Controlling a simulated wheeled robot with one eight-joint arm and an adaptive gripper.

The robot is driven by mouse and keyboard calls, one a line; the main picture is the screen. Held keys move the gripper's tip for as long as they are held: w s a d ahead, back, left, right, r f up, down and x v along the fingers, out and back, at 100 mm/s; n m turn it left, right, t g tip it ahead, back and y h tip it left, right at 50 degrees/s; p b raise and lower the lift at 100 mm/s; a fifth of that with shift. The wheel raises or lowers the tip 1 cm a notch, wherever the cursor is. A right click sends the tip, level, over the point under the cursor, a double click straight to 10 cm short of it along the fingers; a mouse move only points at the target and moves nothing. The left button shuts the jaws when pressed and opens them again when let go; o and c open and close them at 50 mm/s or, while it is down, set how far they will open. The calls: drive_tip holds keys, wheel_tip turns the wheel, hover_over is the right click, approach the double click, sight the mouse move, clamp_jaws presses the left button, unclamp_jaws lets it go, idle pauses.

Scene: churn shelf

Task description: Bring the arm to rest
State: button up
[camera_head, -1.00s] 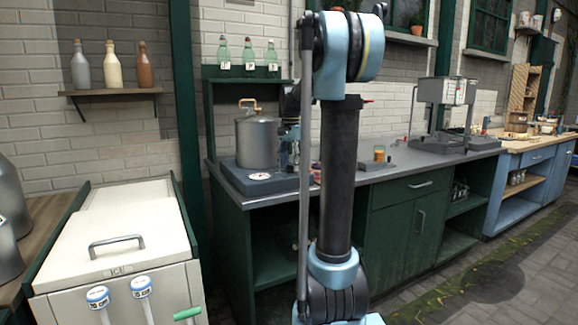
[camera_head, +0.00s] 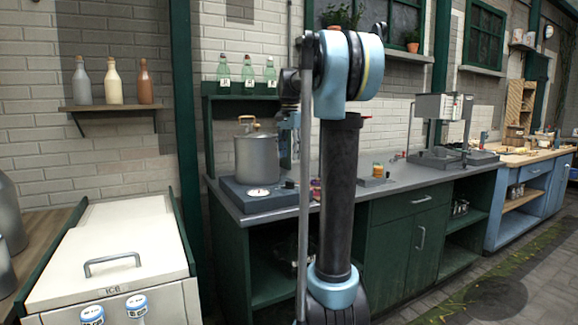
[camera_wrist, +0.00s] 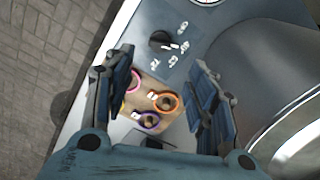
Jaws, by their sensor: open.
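My arm stands upright in the middle of the head view, bent at the top. My gripper (camera_wrist: 163,68) is open in the wrist view, its two dark fingers well apart with nothing between them. It points down at the counter edge, above a small wooden board with coloured rings (camera_wrist: 152,101). In the head view my gripper is partly hidden behind my own arm, just right of the metal pot (camera_head: 256,158).
The pot stands on a grey hotplate (camera_head: 232,191) whose black knob (camera_wrist: 160,40) lies close by the board. Green bottles (camera_head: 246,76) stand on a shelf behind. A white ice chest (camera_head: 120,240) is at left. The counter (camera_head: 410,176) to the right has bare room.

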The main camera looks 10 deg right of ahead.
drive_tip(key=shift+r, duration=0.6)
